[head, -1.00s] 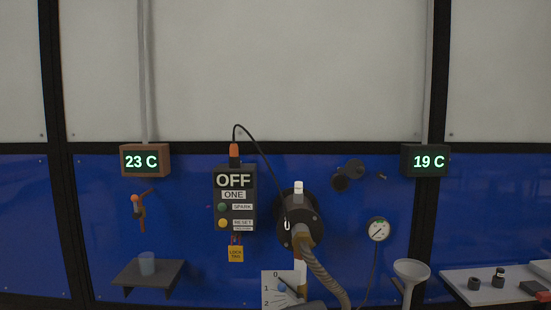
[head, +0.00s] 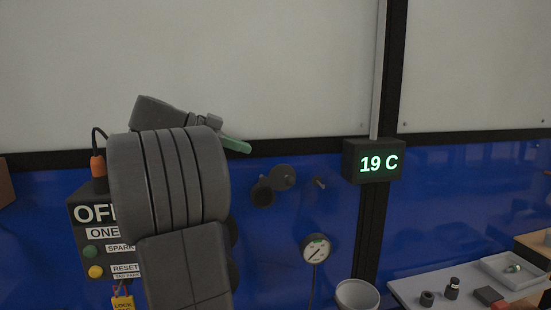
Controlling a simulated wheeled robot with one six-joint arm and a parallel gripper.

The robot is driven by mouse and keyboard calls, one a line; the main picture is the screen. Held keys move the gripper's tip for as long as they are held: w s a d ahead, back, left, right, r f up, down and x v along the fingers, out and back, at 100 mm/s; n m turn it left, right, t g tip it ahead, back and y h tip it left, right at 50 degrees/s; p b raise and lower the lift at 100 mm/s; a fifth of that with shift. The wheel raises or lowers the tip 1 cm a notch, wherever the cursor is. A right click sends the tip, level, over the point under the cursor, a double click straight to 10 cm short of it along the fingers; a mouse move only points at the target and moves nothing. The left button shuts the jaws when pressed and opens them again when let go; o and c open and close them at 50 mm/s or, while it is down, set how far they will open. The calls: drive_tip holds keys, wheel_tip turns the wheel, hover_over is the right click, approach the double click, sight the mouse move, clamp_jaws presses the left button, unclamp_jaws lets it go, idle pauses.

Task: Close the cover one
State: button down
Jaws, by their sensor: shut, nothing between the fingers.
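A small dark round fitting (head: 264,190) is on the blue wall panel, with a dark disc (head: 283,178) beside it at upper right. The disc looks like a cover swung aside, but I cannot tell for sure whether it is cover one. My gripper (head: 237,145) has green fingertips that are shut and empty. It is above and left of the disc in the picture, not visibly touching it.
A dial gauge (head: 316,250) hangs below right of the disc, and a small peg (head: 319,182) juts out beside it. A 19 C display (head: 373,161) is at right.

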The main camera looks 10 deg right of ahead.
sight(279, 171)
drive_tip(key=p+x, duration=0.1)
drive_tip(key=x, duration=0.3)
drive_tip(key=f+p+x, duration=0.1)
drive_tip(key=x, duration=0.3)
drive_tip(key=p+x, duration=0.1)
drive_tip(key=x, duration=0.2)
drive_tip(key=shift+w+f, duration=0.1)
drive_tip(key=shift+f, duration=0.45)
drive_tip(key=shift+d+f, duration=0.1)
drive_tip(key=shift+f, duration=0.4)
drive_tip(key=shift+w, duration=0.1)
